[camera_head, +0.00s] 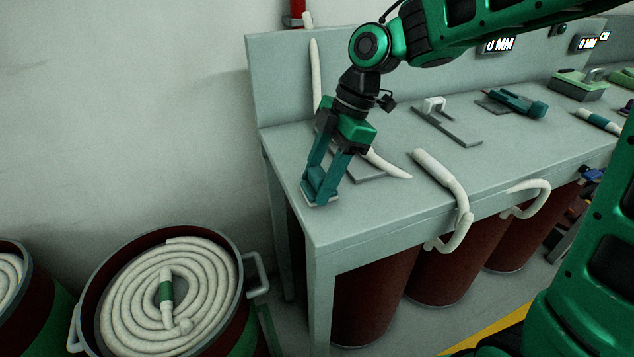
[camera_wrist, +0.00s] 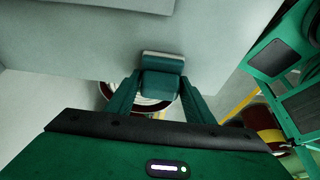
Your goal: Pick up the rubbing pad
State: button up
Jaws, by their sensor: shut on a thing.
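The rubbing pad (camera_head: 321,200) is a small teal block on a pale grey plate, at the front left corner of the workbench (camera_head: 285,150). My gripper (camera_head: 320,183) points down with its two teal fingers on either side of the block, shut on it. In the wrist view the pad (camera_wrist: 163,57) shows between the fingertips of my gripper (camera_wrist: 160,88). Its underside is hidden, and I cannot tell whether it touches the bench top or hangs just above it.
A grey plate (camera_head: 368,177) and a pale hose end (camera_head: 388,165) lie just behind my gripper. Another hose (camera_head: 445,175) hangs over the front edge. A handled grey plate (camera_head: 447,125) and a teal tool (camera_head: 520,103) lie farther right. A drum with coiled hose (camera_head: 215,275) stands below left.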

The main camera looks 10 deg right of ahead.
aim_at(316, 175)
jog(key=shift+r, duration=0.5)
jog(key=r, duration=0.2)
jog(key=s+r, duration=0.1)
jog(key=shift+a+r, duration=0.3)
jog(key=shift+r, duration=0.1)
jog(key=s+a+r, duration=0.5)
jog(key=s+r, duration=0.1)
jog(key=s, duration=0.3)
jog(key=shift+a, duration=0.15)
jog(key=shift+r, duration=0.1)
